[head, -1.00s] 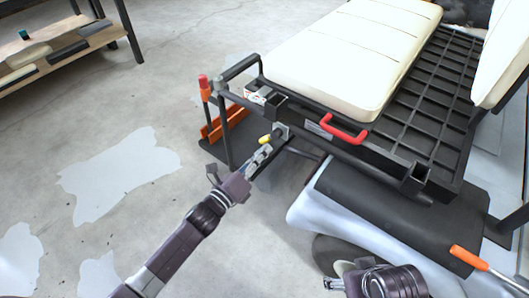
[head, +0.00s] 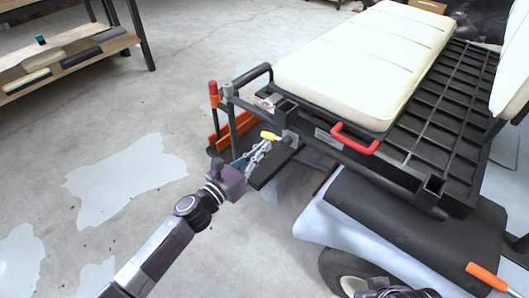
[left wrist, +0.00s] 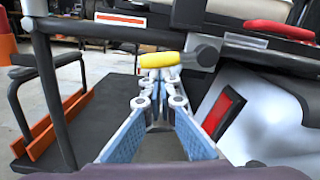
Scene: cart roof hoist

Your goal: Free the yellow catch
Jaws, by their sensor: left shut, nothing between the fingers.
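The yellow catch (head: 269,135) is a short yellow bar on a grey pivot at the cart's near corner. In the left wrist view the yellow catch (left wrist: 160,60) lies crosswise just past my fingertips. My left gripper (head: 264,145) is shut and empty, its tips right at the catch. In the left wrist view the left gripper (left wrist: 160,76) points straight at the bar; I cannot tell whether it touches.
The cart's black frame has a red handle (head: 355,138) and a cream seat cushion (head: 365,60). A red-topped post (head: 213,95) and an orange bracket (head: 218,130) stand left of the catch. A shelf (head: 70,65) is at upper left. Open floor lies left.

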